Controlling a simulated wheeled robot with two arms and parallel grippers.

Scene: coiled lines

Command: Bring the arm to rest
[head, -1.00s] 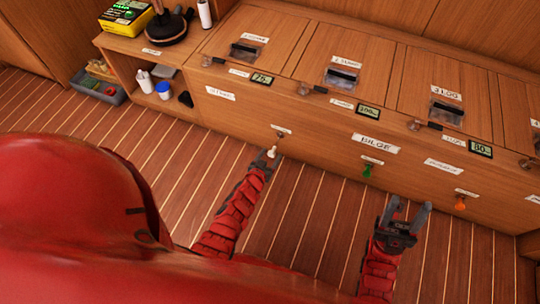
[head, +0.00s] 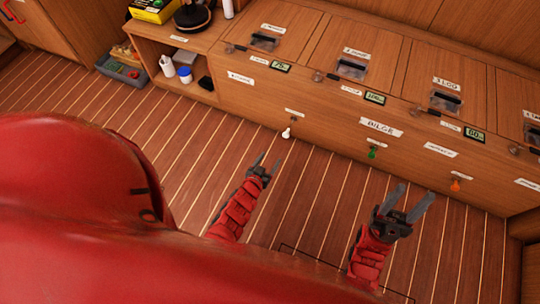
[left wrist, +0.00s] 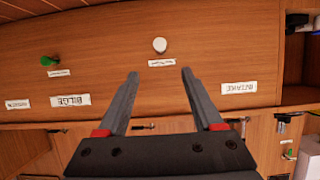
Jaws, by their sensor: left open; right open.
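My left gripper (head: 267,163) is open and empty over the striped wooden floor, in front of the cabinet (head: 330,129). Its two fingers also show in the left wrist view (left wrist: 160,76), apart, with nothing between them. The white knob (head: 287,132) on the cabinet front is beyond the fingertips and clear of them; in the left wrist view it is the white round knob (left wrist: 159,45). My right gripper (head: 413,200) is open and empty, below and left of the orange knob (head: 455,185).
A green knob (head: 372,152) sits on the cabinet front under the BILGE label (head: 381,127). A grey bin (head: 122,70) stands on the floor at the left, beside an open shelf with a white bottle (head: 167,66) and a blue-topped cup (head: 185,75). The floor (head: 160,120) between is clear.

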